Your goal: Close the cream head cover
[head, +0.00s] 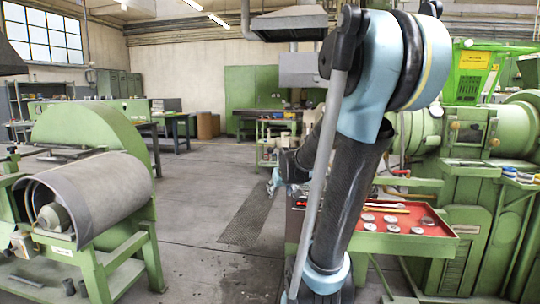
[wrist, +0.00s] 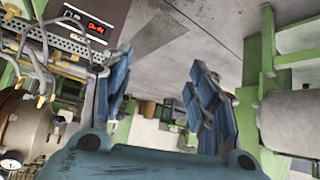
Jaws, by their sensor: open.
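A curved, grey-beige cover (head: 108,190) wraps the drum-like head of the green machine at the left of the head view. It looks like the cream head cover, but I cannot be sure. Its near end is open and shows a round hub inside; whether it counts as open or shut I cannot tell. A pale rounded surface (wrist: 292,122) at the right of the wrist view may be the same cover. My gripper (wrist: 165,95) is open, with nothing between its blue fingers. In the head view, my gripper (head: 274,182) is small, right of the cover and well apart from it.
A red-topped tray (head: 400,226) with several round metal pieces stands by the large green extruder (head: 475,190) at the right. Open floor (head: 205,210) lies between the machines.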

